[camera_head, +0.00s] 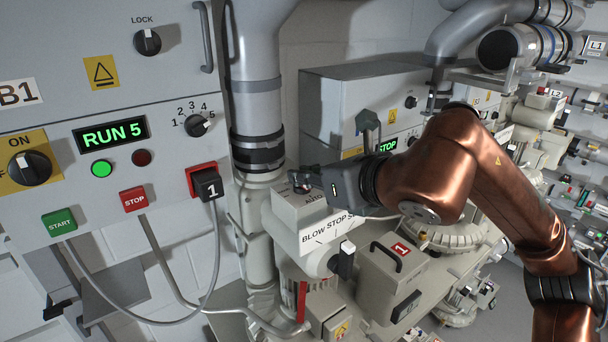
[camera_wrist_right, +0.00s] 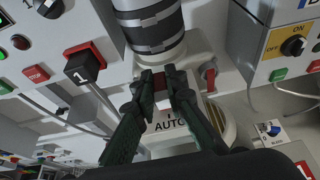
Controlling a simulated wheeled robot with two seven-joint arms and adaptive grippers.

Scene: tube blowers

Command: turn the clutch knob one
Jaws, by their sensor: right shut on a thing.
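My right gripper (camera_head: 303,180) comes in from the right and is at the top of a pale box (camera_head: 292,212) beside the vertical pipe. Its dark green fingers (camera_wrist_right: 166,82) are shut on a small knob above the word AUTO in the wrist view. The fingers hide most of this knob, so its pointer direction cannot be told. No clutch label is readable on the box. My left gripper is not in view.
The large grey pipe (camera_head: 255,100) stands close to the fingers on the left. A black block marked 1 (camera_head: 207,184) juts from the RUN 5 panel (camera_head: 110,134). A black-handled switch (camera_head: 346,260) sits below the gripper, by the BLOW STOP label. Cables hang at lower left.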

